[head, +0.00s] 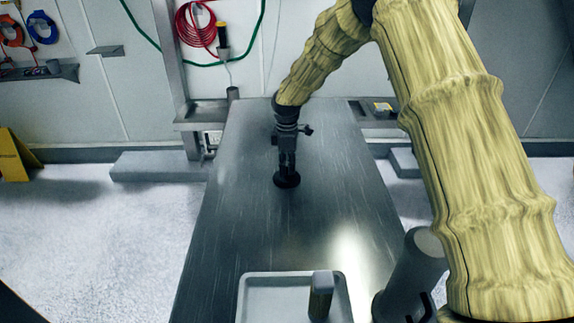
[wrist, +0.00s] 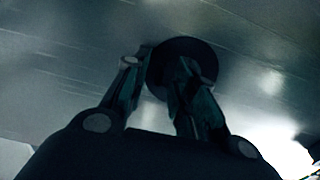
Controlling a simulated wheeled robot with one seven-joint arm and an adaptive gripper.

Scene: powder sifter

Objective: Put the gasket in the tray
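In the wrist view the gasket (wrist: 204,52) lies behind the fingertips. One fingertip of my gripper (wrist: 167,58) is at its left edge and the other over its middle, with a gap between them. Whether they press on the gasket is too dark to tell. The white tray (head: 243,296) is at the near end of the table, partly cut off by the frame.
A grey upright block (head: 320,296) stands at the tray's right part. A grey cylinder (head: 412,272) is right of the tray, near my arm. The metal table (head: 240,225) is bare between gasket and tray. Wall shelves and a red hose (head: 195,25) are behind.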

